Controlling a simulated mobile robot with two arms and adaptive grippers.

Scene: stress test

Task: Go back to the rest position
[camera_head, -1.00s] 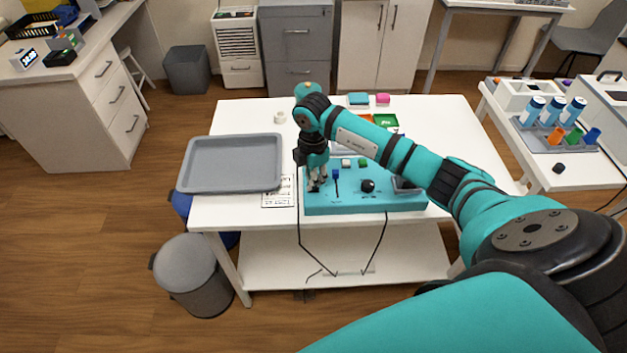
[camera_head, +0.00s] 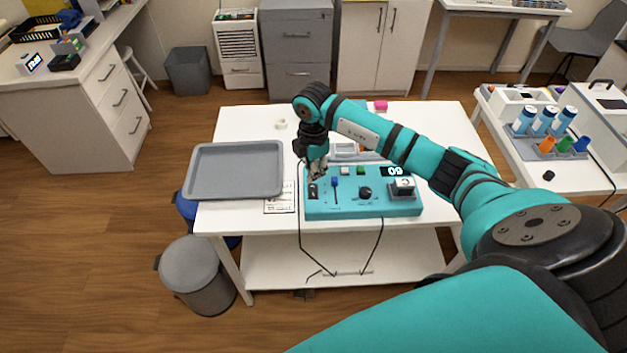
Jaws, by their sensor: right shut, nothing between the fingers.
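My right gripper (camera_head: 317,174) hangs from the teal arm that comes in from the right. It is shut and empty, close above the left end of the teal control box (camera_head: 345,207). A dark switch (camera_head: 313,192) shows just below its fingertips; I cannot tell whether they touch it. The box also bears a blue slider (camera_head: 335,183), a black knob (camera_head: 365,193), a white and a green button, and a display (camera_head: 396,171) with lit digits. My left gripper is not in view.
The box stands on a white table (camera_head: 245,120) with a grey tray (camera_head: 236,171) and a printed sheet (camera_head: 281,199). A pink block (camera_head: 380,105) lies at the back. A grey bin (camera_head: 196,275) stands front left. A side table (camera_head: 590,180) with blue bottles is at right.

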